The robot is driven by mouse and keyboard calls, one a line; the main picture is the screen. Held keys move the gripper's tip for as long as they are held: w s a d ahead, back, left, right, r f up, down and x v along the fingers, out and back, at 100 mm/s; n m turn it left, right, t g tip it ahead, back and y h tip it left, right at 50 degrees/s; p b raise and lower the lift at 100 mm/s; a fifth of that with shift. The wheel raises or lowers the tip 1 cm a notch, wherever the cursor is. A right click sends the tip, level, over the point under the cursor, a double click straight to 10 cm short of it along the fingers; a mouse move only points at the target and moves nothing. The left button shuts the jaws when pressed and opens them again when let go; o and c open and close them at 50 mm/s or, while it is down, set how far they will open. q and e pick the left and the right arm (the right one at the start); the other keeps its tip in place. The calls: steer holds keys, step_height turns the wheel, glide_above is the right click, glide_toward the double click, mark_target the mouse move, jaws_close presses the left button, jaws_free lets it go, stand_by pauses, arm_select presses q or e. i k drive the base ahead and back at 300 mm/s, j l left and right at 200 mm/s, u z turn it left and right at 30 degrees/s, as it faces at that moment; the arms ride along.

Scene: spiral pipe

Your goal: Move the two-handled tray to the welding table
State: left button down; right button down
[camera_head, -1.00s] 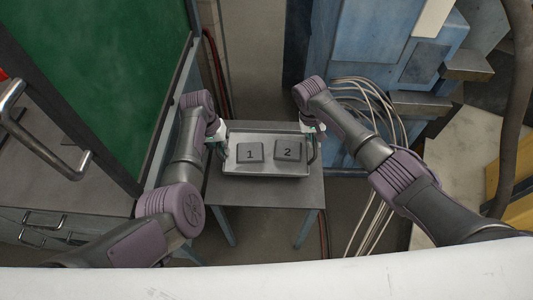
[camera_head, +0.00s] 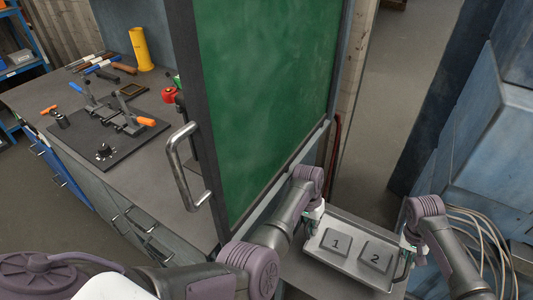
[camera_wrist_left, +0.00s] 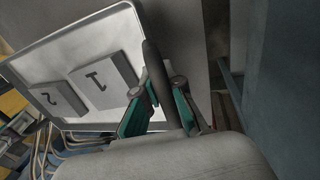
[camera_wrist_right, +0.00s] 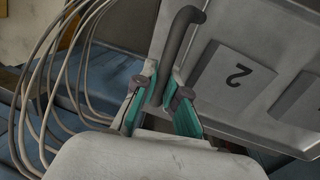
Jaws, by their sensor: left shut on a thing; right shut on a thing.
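The two-handled tray (camera_head: 352,262) is metal and carries two grey blocks marked 1 (camera_head: 335,242) and 2 (camera_head: 376,256). It is at the lower right in the head view. My left gripper (camera_head: 313,222) is shut on the tray's left handle, a dark bar (camera_wrist_left: 158,75) in the left wrist view. My right gripper (camera_head: 413,254) is shut on the right handle, a dark bar (camera_wrist_right: 180,40) in the right wrist view. Whether the tray touches the small table (camera_head: 301,272) under it is hard to tell.
A green panel (camera_head: 265,90) with a metal handle (camera_head: 183,167) stands left of the tray. Beyond it, a grey workbench (camera_head: 170,190) holds clamps on a dark plate (camera_head: 105,130), tools and a yellow cylinder (camera_head: 141,48). Blue machinery (camera_head: 480,130) and loose cables (camera_head: 486,235) are at the right.

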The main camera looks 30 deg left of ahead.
mark_target(52, 92)
steer(key=z, duration=1.45)
steer(key=k+j+z, duration=0.1)
steer(key=z, duration=0.3)
steer(key=k+z, duration=0.2)
steer(key=z, duration=0.2)
steer(key=k+z, duration=0.25)
steer(key=k, duration=0.25)
steer(key=k+l+z, duration=0.1)
steer(key=k+z, duration=0.15)
steer(key=k, duration=0.25)
steer(key=k+z, duration=0.3)
steer(key=k, duration=0.65)
steer(key=k+j+u, duration=0.1)
steer(key=k+u, duration=0.25)
steer(key=k, duration=0.65)
steer(key=k+u, duration=0.2)
steer(key=k, duration=0.7)
steer(key=k+j+u, duration=0.25)
steer(key=k, duration=0.6)
steer(key=l, duration=0.1)
